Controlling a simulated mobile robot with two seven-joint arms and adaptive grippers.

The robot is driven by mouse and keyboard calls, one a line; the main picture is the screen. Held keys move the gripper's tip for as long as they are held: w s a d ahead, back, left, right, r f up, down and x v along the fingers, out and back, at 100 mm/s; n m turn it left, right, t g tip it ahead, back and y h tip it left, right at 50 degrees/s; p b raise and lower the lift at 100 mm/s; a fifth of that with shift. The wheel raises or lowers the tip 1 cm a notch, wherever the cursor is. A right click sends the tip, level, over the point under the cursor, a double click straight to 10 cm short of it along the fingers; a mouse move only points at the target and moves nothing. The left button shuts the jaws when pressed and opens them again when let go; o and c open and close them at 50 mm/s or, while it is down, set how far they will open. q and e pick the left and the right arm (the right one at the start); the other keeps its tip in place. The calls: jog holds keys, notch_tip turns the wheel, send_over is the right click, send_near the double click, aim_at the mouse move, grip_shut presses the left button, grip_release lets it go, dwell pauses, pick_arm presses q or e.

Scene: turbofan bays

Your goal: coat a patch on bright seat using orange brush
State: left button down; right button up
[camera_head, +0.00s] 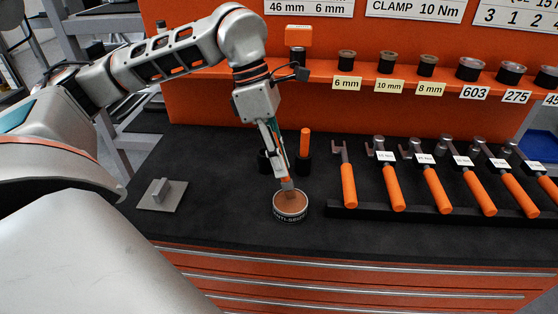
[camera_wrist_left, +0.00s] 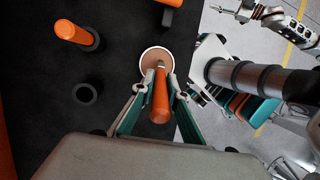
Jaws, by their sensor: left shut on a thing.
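My left gripper (camera_head: 284,172) is shut on the orange brush (camera_wrist_left: 161,97), which points down. The brush's grey lower end is over or in a round tin (camera_head: 290,214) of brown paste, whose label reads partly "ANTI-SEIZE"; I cannot tell how deep it reaches. The tin also shows in the left wrist view (camera_wrist_left: 143,60). A grey metal plate (camera_head: 158,204) with an upright block lies to the left on the bench; I cannot tell whether it is the bright seat. What seems to be my right gripper (camera_wrist_left: 240,12) shows small in the left wrist view, its fingers unclear.
Behind the tin stand an empty black holder (camera_wrist_left: 85,92) and another holding an orange handle (camera_head: 305,143). Orange-handled wrenches (camera_head: 348,186) lie in a rack to the right. A shelf (camera_head: 365,72) of labelled round parts runs above. The bench between plate and tin is clear.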

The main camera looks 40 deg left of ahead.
pick_arm(q)
jog(key=shift+r+p, duration=1.65)
jog(key=shift+r, duration=0.45)
jog(key=shift+r+p, duration=0.5)
jog(key=shift+r, duration=0.25)
jog(key=shift+d, duration=0.1)
